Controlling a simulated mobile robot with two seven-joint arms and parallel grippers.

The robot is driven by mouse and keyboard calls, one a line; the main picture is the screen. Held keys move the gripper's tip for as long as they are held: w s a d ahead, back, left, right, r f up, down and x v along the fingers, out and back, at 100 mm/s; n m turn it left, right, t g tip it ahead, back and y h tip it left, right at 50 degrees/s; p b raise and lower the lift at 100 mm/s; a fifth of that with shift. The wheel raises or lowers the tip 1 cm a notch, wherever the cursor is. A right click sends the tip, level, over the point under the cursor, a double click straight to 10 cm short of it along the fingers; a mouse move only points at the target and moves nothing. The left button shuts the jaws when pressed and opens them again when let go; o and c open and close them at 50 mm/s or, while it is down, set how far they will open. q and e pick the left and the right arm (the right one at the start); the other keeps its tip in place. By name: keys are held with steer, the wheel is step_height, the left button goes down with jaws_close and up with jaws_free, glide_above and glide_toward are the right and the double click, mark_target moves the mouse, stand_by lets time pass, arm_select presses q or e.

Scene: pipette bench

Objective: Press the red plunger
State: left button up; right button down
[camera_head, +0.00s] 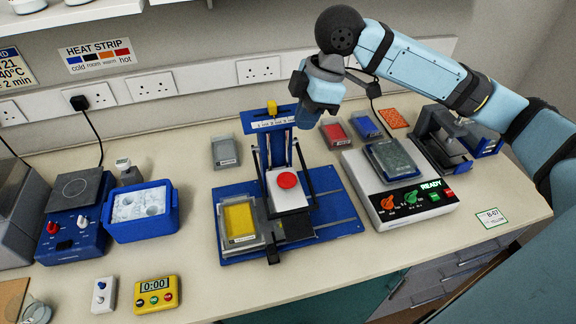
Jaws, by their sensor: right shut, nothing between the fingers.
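The red plunger (287,180) is a round red cap on top of a white block (289,198). The block is in a dark-framed stand on a blue base plate (336,212) in the middle of the bench. My right gripper (307,116) hangs from the arm that comes in from the right. It is shut and empty, above and behind the plunger in the picture, near the top of the stand, and clear of the plunger. Its fingertips are small and dark here. My left gripper is not in view.
A yellow-filled tray (262,246) sits on the plate's left side. An upright blue frame with a yellow knob (272,108) rises behind the plunger. A white machine (376,208) stands to the right, a blue ice tub (150,228) to the left.

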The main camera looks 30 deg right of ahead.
steer(key=p, duration=0.1)
glide_toward(286, 179)
steer(key=x, duration=0.5)
steer(key=shift+a, duration=0.25)
steer(key=shift+f+p, duration=0.3)
steer(key=shift+f, duration=0.6)
